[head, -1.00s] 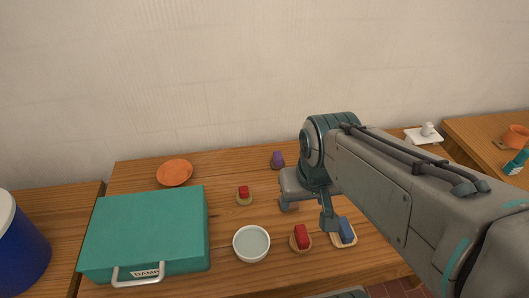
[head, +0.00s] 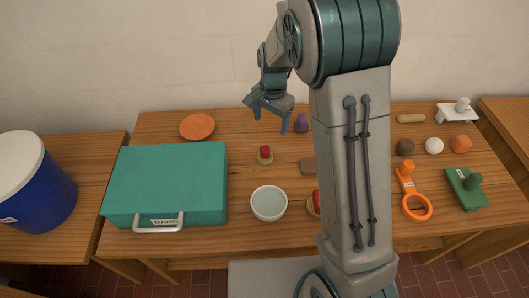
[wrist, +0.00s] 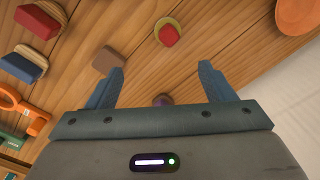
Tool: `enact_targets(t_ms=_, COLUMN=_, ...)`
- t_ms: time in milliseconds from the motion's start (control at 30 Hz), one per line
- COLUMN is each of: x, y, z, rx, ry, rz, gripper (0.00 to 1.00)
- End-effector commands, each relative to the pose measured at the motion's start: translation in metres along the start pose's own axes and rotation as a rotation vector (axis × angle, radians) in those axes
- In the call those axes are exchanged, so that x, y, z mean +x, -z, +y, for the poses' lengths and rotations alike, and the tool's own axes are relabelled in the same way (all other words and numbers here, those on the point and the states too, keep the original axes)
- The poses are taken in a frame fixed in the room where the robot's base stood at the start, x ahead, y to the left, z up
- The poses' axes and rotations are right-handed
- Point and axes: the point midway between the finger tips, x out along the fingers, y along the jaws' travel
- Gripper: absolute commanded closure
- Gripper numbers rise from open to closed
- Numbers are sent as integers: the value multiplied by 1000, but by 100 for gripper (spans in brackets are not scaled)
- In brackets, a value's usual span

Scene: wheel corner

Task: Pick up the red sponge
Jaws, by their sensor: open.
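Two red blocks are in view, and I cannot tell for certain which is the red sponge. A small one (head: 265,150) sits on a round wooden dish in mid-table; in the wrist view it (wrist: 168,35) is ahead of the fingers. A larger one (head: 316,196) is mostly hidden behind my arm; the wrist view shows it (wrist: 35,20) on a wooden base at upper left. My gripper (head: 270,122) is open and empty, raised above the back of the table. In the wrist view its fingers (wrist: 162,70) are apart with nothing between their tips.
A teal case (head: 165,180), an orange plate (head: 197,126) and a white bowl (head: 269,203) stand left and front. A purple object (head: 301,122) and brown block (head: 308,166) are near my arm. A blue block (wrist: 22,66) shows in the wrist view. Orange and green tools (head: 467,188) lie right.

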Motion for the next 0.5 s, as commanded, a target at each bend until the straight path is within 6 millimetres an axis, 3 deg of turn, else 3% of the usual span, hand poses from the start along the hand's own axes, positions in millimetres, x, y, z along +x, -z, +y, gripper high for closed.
enact_targets(t_ms=33, x=13, y=2, z=-8, rx=21, ry=-13, rz=-2, gripper=24)
enact_targets(t_ms=200, x=35, y=5, z=-23, rx=73, ry=-32, rz=-1, gripper=24)
enact_targets(t_ms=367, x=53, y=6, z=-26, rx=87, ry=-38, rz=-1, gripper=24)
enact_targets(t_ms=500, x=81, y=5, z=-24, rx=87, ry=-39, rz=-3, gripper=24)
